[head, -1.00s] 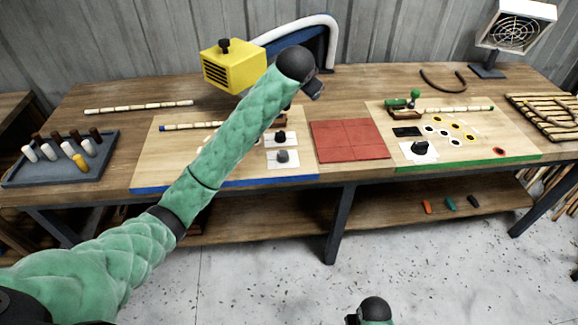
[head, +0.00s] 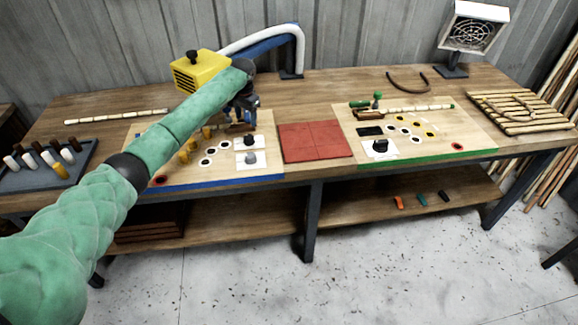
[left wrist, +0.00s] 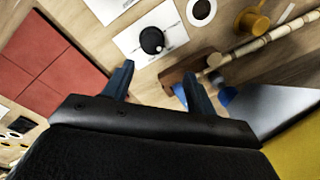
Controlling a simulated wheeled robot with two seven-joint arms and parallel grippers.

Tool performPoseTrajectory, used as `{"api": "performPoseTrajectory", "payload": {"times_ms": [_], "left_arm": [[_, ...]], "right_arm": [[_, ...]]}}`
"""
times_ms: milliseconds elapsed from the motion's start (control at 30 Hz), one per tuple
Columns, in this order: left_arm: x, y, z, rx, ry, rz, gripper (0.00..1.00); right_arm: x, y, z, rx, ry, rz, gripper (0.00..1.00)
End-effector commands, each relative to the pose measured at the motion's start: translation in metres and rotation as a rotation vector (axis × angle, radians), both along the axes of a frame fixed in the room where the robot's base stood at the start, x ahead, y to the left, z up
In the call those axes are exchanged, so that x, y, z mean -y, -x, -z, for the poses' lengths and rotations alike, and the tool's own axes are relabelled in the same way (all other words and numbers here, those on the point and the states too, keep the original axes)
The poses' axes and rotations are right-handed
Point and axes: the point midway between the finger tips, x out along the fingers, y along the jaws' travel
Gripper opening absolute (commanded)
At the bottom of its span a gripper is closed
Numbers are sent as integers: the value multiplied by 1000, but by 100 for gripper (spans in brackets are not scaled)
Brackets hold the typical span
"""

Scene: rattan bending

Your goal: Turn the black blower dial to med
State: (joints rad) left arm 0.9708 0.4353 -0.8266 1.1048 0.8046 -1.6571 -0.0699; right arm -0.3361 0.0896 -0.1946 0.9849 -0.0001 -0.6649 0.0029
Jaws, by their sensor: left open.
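The black dial (head: 249,140) sits on a white plate on the blue-edged board (head: 225,180), just behind a grey dial (head: 250,158) on its own plate. In the left wrist view the black dial (left wrist: 152,40) shows beyond the fingertips, a pale mark on its top; the plate's lettering is too small to read. My left gripper (head: 243,112) hangs over the back right of this board, behind the black dial and apart from it. In the left wrist view the gripper (left wrist: 158,82) has its two fingers spread, with nothing held. My right gripper is out of view.
A yellow blower (head: 200,70) with a white hose stands behind my left arm. A brown block (left wrist: 180,75) with a rattan pole lies near the fingers. A red mat (head: 315,141) lies right of the board. The green-edged board has another black dial (head: 380,146).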

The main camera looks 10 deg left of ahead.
Motion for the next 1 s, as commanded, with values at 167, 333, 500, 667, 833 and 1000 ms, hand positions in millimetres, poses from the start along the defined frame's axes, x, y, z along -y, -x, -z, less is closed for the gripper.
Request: {"api": "performPoseTrajectory", "payload": {"times_ms": [167, 333, 500, 667, 833, 1000], "left_arm": [[-1, 5, 9, -49, 50, -2, 57], [2, 7, 9, -58, 63, 13, 57], [3, 7, 15, -59, 61, 22, 57], [2, 7, 32, -60, 61, 21, 57], [2, 7, 57, -60, 61, 21, 57], [3, 7, 76, -60, 61, 21, 57]], "right_arm": [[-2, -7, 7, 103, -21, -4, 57], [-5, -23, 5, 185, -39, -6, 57], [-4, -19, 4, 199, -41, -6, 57], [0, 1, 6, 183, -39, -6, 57], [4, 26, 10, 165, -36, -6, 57], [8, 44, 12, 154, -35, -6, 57]]}}
